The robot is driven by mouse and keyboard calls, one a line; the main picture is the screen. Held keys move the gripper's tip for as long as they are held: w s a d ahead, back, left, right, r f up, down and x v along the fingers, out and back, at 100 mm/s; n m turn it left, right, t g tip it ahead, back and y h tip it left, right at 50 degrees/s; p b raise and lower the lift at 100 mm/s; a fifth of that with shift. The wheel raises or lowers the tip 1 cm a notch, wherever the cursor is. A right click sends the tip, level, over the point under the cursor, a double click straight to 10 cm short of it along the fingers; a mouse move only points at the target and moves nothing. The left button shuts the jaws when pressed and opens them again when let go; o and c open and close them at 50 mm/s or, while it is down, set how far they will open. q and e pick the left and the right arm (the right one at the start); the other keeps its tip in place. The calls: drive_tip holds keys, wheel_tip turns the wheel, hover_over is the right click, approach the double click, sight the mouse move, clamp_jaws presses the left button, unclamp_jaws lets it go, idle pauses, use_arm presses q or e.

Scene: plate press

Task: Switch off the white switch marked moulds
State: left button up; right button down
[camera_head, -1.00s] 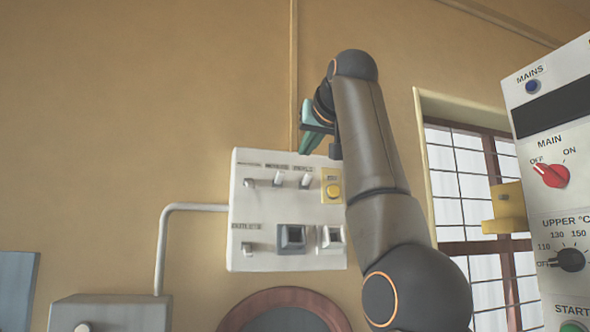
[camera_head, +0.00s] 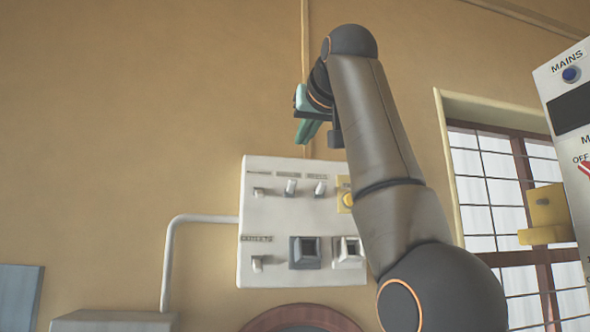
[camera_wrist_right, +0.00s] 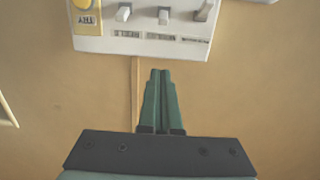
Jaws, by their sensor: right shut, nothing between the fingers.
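A white switch panel (camera_head: 269,222) is on the wall in the head view. Its top row holds a left switch (camera_head: 258,191), a middle white switch (camera_head: 291,187) and a right white switch (camera_head: 320,188). The small labels above them are blurred; I cannot surely read which says moulds. My right gripper (camera_head: 306,131), with green fingers, is above the panel, apart from it. In the right wrist view its fingers (camera_wrist_right: 161,72) are shut and empty, pointing towards the panel's label edge, with the middle switch (camera_wrist_right: 163,15) beyond. My left gripper is not in view.
A yellow button plate (camera_head: 345,195) is beside the switches, partly behind my right arm. A machine panel (camera_head: 571,100) and a yellow bracket (camera_head: 548,215) stand right.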

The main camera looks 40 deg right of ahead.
sight(289, 163)
drive_tip(key=p+x, duration=0.3)
drive_tip(key=x, duration=0.6)
drive_tip(key=shift+w+d, duration=0.15)
drive_tip(key=shift+w, duration=0.15)
drive_tip(key=shift+s+a+f, duration=0.15)
drive_tip(key=shift+s+f, duration=0.15)
drive_tip(key=shift+f, duration=0.3)
drive_tip(key=shift+s+a+f, duration=0.15)
drive_tip(key=shift+s+f, duration=0.1)
drive_tip(key=shift+f, duration=0.3)
drive_tip(key=shift+s+a+f, duration=0.15)
drive_tip(key=shift+s+f, duration=0.15)
drive_tip(key=shift+f, duration=0.3)
drive_tip(key=shift+f+t+h+b, duration=0.3)
drive_tip(key=shift+t+b, duration=0.35)
drive_tip(key=shift+t, duration=0.05)
drive_tip(key=shift+s+a, duration=0.1)
